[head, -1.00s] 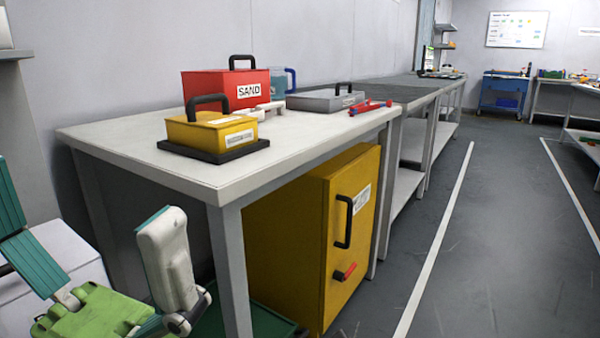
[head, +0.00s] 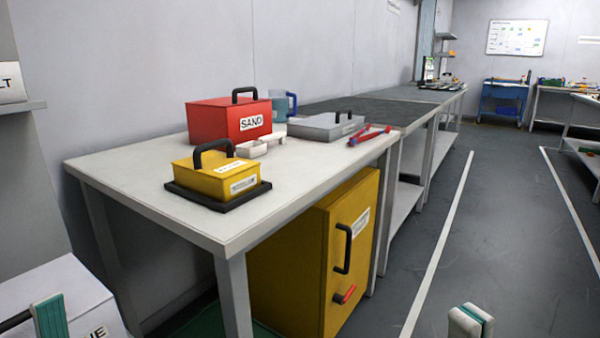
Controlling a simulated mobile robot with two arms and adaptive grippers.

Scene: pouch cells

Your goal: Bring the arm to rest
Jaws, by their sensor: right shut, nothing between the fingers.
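My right gripper (head: 470,322) shows only as white and teal fingertips at the bottom edge, right of centre. The tips are together with nothing between them, over the grey floor in front of the bench. The rest of that arm is out of frame. At the lower left, a teal and white piece like a fingertip of my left gripper (head: 51,318) stands against a black bar by a white box (head: 75,283). Most of it is cut off, and I cannot tell whether it grips the bar.
On the white bench (head: 120,165) are a yellow case (head: 205,180) on a black base, a red SAND box (head: 215,118), a grey case (head: 325,125) and a red tool (head: 370,134). A yellow cabinet (head: 350,215) stands underneath. The aisle floor (head: 500,220) on the right is clear.

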